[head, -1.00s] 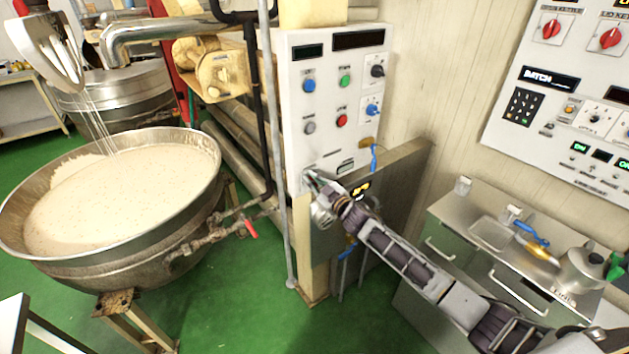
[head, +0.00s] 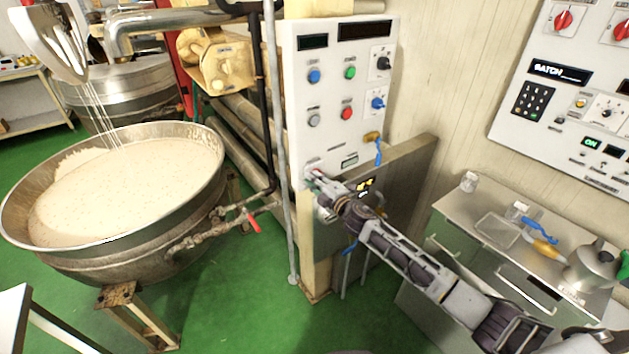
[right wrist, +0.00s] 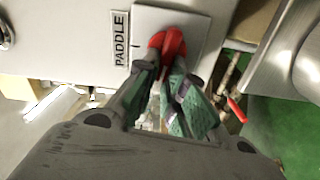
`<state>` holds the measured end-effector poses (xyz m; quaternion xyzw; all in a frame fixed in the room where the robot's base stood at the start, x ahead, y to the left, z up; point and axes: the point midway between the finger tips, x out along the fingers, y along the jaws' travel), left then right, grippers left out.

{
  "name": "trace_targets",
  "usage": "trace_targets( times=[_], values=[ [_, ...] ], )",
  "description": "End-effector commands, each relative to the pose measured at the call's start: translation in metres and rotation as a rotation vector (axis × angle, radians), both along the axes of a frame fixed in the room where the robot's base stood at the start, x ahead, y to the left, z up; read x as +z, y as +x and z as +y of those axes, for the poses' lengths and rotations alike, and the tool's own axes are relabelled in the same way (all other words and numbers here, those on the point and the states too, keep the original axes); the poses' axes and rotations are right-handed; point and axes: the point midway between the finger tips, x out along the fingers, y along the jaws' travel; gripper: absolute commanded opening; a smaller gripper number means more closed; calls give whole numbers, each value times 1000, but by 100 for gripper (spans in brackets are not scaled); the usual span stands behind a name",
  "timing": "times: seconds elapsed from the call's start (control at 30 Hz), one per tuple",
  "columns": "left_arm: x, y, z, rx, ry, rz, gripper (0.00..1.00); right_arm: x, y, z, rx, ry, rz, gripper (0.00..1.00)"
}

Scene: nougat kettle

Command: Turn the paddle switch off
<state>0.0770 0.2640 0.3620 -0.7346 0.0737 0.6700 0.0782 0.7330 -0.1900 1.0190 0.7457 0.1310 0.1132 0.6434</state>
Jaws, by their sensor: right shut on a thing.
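The paddle switch (right wrist: 168,43) is a red knob on a pale plate beside the label PADDLE (right wrist: 121,38) in the right wrist view. My right gripper (right wrist: 170,75) is shut on the red knob, with one finger on each side of it. In the head view my right gripper (head: 316,181) is at the lower left of the white control panel (head: 330,107), and it mostly hides the switch. My left gripper is not in view.
A vertical grey pipe (head: 281,150) runs just left of the panel. A steel cabinet (head: 460,205) stands at the right.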

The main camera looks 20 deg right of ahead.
Motion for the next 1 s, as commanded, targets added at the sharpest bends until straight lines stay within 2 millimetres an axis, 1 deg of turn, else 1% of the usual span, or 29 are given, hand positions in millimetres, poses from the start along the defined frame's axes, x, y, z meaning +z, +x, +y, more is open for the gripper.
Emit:
trace_targets(
  times=[0.1,0.3,0.8,0.83,0.97,1.0],
  values=[
    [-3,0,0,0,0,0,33,-3,0,1,1,-64,-22,0],
    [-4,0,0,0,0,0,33,-5,-1,1,1,-133,-47,0],
    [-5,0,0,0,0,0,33,-6,-1,1,2,-155,-54,0],
    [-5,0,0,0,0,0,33,-6,-1,1,2,-155,-53,15],
    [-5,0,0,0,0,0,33,-5,-1,1,1,-154,-54,32],
    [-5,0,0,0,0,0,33,-5,-1,1,1,-154,-54,33]
  ],
)
